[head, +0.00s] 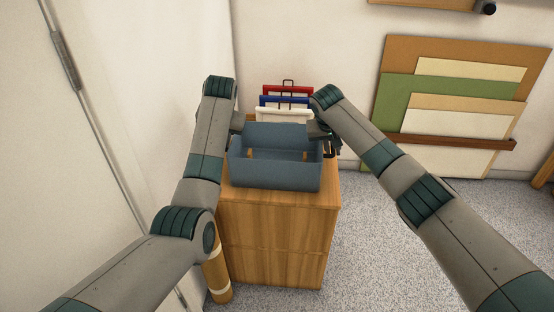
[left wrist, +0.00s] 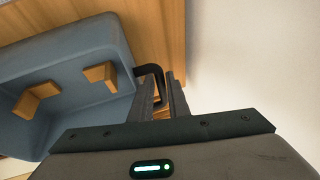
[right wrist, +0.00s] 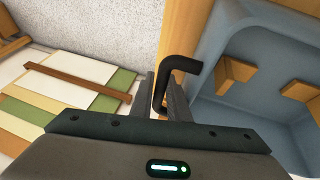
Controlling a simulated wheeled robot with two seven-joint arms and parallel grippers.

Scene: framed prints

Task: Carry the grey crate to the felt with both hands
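The grey crate (head: 276,176), blue-grey and open-topped, stands upright on the wooden cabinet near its front edge. Two small wooden blocks show inside it. My left gripper (left wrist: 161,88) is at the crate's left side, its fingers closed around the black bar handle (left wrist: 149,69). My right gripper (right wrist: 163,92) is at the right side, its fingers closed around the other black handle (right wrist: 181,64). In the head view, the arms' ends hide most of both grippers. The crate also shows in the left wrist view (left wrist: 75,58) and the right wrist view (right wrist: 265,45). I see no felt.
The wooden cabinet (head: 270,235) stands by the left wall. Red, blue and white frames (head: 284,102) stand behind the crate. A cardboard tube (head: 216,270) stands at the cabinet's left. Boards (head: 450,95) lean on the back wall.

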